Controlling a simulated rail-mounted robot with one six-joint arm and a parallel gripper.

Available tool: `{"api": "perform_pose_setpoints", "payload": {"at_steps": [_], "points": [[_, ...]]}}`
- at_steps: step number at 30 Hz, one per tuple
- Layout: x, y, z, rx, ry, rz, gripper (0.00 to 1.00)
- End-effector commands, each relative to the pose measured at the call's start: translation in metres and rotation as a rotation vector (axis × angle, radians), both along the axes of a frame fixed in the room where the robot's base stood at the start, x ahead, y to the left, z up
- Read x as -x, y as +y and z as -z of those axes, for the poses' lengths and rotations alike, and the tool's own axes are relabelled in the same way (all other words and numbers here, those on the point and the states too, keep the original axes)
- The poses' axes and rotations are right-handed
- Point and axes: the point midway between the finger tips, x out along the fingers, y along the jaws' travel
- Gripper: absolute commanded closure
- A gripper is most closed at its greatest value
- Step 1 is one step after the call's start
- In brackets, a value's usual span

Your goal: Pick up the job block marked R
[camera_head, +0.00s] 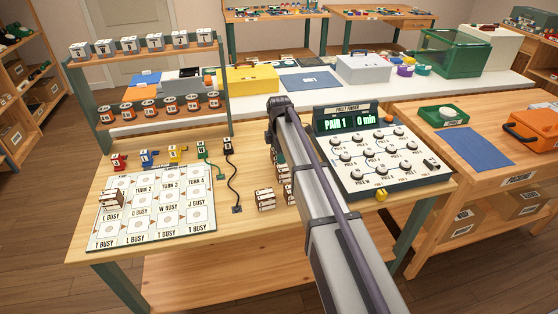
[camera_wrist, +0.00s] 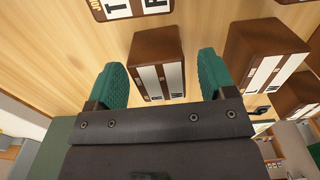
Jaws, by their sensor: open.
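In the wrist view my gripper (camera_wrist: 160,60) is open, with its two green fingers apart. A brown wooden block (camera_wrist: 158,45) with white label strips shows between the fingers; I cannot tell its mark or whether the fingers touch it. Another block (camera_wrist: 128,6), cut off at the top edge, has a white label with large letters that look like T and R. More brown blocks (camera_wrist: 265,60) stand to the right. In the head view a small stack of job blocks (camera_head: 265,200) is left of my arm, which hides some of the others and my gripper's fingers.
A white job board (camera_head: 150,208) lies on the left of the table, with a block (camera_head: 112,197) standing on it. The fault finder console (camera_head: 385,160) is right of my arm. Cords and coloured pieces lie between.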

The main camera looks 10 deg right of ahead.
Motion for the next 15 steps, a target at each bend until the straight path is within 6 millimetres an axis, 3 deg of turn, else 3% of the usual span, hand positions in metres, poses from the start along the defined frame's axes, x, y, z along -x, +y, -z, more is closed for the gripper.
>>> {"api": "perform_pose_setpoints", "payload": {"at_steps": [2,15], "points": [[0.0,0.0001,-0.001,0.0,0.0,0.0,0.28],[0.0,0.0001,-0.0009,0.0,0.0,0.0,0.7]]}}
